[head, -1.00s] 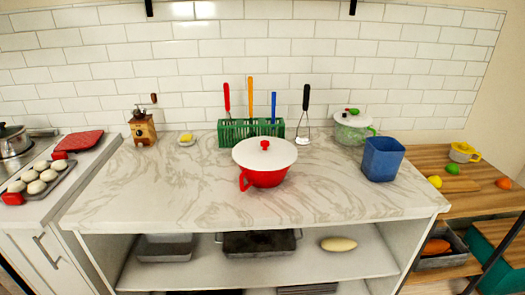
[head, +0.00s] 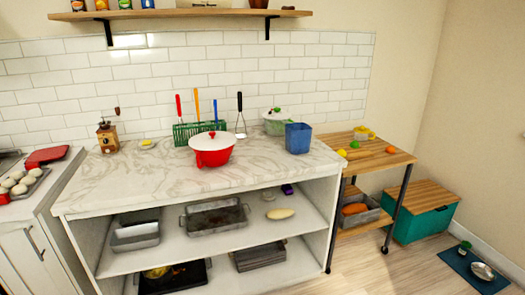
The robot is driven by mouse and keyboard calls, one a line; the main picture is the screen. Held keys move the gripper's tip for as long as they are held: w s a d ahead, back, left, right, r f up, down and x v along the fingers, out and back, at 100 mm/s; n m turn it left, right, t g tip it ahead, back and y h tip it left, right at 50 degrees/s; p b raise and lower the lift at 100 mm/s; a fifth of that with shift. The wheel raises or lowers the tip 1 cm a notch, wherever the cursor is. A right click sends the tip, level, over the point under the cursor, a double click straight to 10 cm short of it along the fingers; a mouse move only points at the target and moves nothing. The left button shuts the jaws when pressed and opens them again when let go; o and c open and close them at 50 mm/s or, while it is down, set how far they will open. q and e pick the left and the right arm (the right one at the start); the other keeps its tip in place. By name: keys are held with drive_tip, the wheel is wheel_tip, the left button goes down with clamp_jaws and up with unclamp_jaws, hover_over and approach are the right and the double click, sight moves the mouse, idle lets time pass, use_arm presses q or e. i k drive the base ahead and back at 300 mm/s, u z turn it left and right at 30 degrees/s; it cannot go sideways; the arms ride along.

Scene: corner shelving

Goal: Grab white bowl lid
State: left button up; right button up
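A white lid (head: 212,138) with a small red knob sits on a red bowl (head: 214,157). The bowl stands on the marble-patterned counter, with its red handle towards me. Another pot (head: 276,126) with a whitish lid and a green knob stands further back to the right, partly behind a blue container. Neither of my grippers shows in the head view.
A green rack (head: 185,137) with several utensils stands behind the red bowl. A blue container (head: 298,138) is to its right and a coffee grinder (head: 107,137) to its left. The front of the counter (head: 150,185) is clear. A wooden cart (head: 372,155) stands at the right.

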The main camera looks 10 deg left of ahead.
sight(214, 140)
drive_tip(key=z, duration=1.05)
drive_tip(key=i, duration=1.55)
drive_tip(key=u, duration=0.7)
drive_tip(key=i, duration=0.75)
drive_tip(key=u, duration=0.8)
